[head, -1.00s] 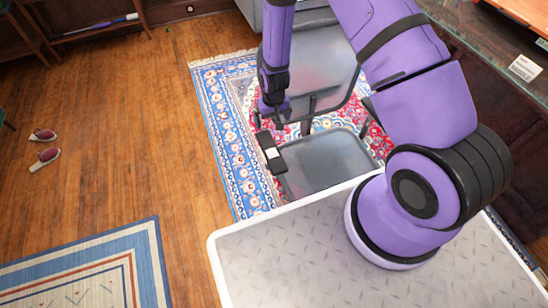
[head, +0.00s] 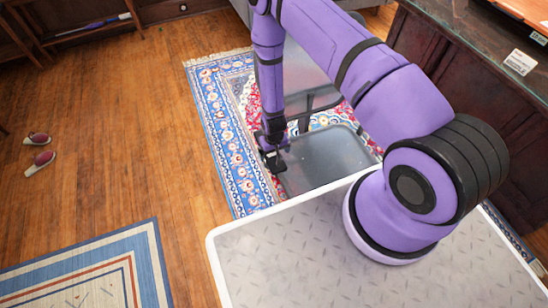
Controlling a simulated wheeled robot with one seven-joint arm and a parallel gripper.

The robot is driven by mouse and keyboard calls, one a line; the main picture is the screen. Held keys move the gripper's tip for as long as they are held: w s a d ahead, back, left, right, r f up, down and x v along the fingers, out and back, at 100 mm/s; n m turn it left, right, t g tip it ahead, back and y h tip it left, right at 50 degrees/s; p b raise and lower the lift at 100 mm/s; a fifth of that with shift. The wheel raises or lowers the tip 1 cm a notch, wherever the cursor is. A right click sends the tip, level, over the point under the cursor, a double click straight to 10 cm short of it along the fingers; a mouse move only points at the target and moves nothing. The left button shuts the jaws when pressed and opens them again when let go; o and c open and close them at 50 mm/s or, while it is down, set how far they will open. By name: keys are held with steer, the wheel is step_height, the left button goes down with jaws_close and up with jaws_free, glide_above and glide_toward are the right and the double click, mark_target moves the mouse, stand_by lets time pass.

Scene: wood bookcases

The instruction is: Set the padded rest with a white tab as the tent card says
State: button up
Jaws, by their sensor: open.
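A grey chair stands on the patterned rug, its seat (head: 335,158) in front of its backrest, which my arm partly covers. The padded rest with a white tab is at the chair's left side; my gripper now hides most or all of it. My gripper (head: 274,163) is open and points down right over that spot. I cannot tell whether its fingers touch the rest or stand around it. The tent card (head: 520,62) is white and stands on the dark cabinet at the right. Its writing is too small to read.
The patterned rug (head: 222,132) lies under the chair. A blue-bordered rug (head: 82,272) lies at the lower left. Two slippers (head: 39,138) (head: 40,163) lie on the wood floor at the far left. The floor between them and the chair is clear. The dark cabinet (head: 455,55) bounds the right.

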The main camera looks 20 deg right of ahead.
mark_target(274, 158)
steer(key=shift+f, duration=2.05)
